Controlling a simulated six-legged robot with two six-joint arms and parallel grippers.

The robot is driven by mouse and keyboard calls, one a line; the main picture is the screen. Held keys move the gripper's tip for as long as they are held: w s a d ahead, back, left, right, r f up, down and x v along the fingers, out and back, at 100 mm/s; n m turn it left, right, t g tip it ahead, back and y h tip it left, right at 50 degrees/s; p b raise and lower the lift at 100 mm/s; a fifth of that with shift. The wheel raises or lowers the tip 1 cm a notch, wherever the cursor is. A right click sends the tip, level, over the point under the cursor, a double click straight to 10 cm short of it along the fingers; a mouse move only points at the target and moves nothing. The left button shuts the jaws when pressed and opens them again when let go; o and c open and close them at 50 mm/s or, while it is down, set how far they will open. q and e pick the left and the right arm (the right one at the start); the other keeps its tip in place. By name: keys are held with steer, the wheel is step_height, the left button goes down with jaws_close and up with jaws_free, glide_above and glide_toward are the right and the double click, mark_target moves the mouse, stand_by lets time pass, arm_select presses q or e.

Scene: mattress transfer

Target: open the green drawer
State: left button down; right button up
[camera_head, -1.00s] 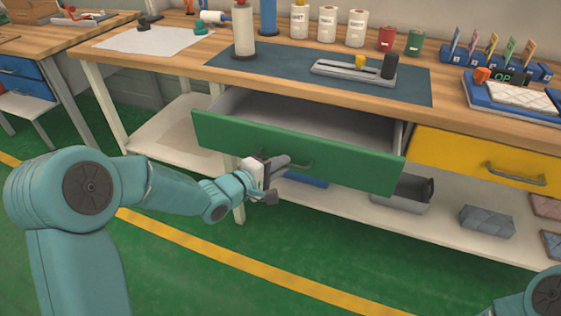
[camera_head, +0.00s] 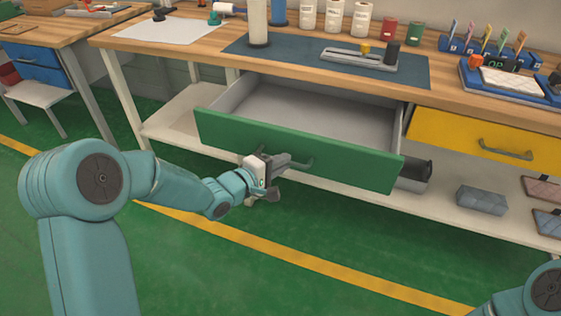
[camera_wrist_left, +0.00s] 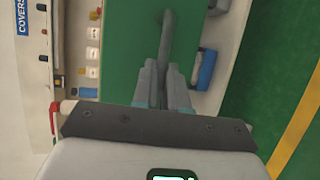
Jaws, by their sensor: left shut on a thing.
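The green drawer (camera_head: 340,161) stands pulled out under the wooden workbench, and its grey inside looks empty. My left gripper (camera_head: 284,163) is at the drawer's front and is shut on the drawer handle (camera_head: 303,163). In the left wrist view the fingers of my left gripper (camera_wrist_left: 162,82) close on the handle bar (camera_wrist_left: 167,38), with the green front (camera_wrist_left: 134,50) behind. Part of the handle is hidden by the fingers. My right gripper is not in view; only a piece of my right arm shows at the lower right.
A closed yellow drawer (camera_head: 470,139) is to the right. The workbench (camera_head: 190,50) carries bottles, a blue mat (camera_head: 300,60) and a tool holder. A lower shelf (camera_head: 440,205) holds a grey bin and boxes. The green floor in front is clear.

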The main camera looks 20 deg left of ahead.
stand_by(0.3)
arm_select(q)
steer(key=c, duration=1.2)
jaws_free()
steer(key=p+v, duration=0.2)
steer(key=v, duration=1.4)
steer(key=shift+s+a+p, duration=0.1)
steer(key=shift+a+p, duration=0.05)
steer(key=shift+p, duration=0.25)
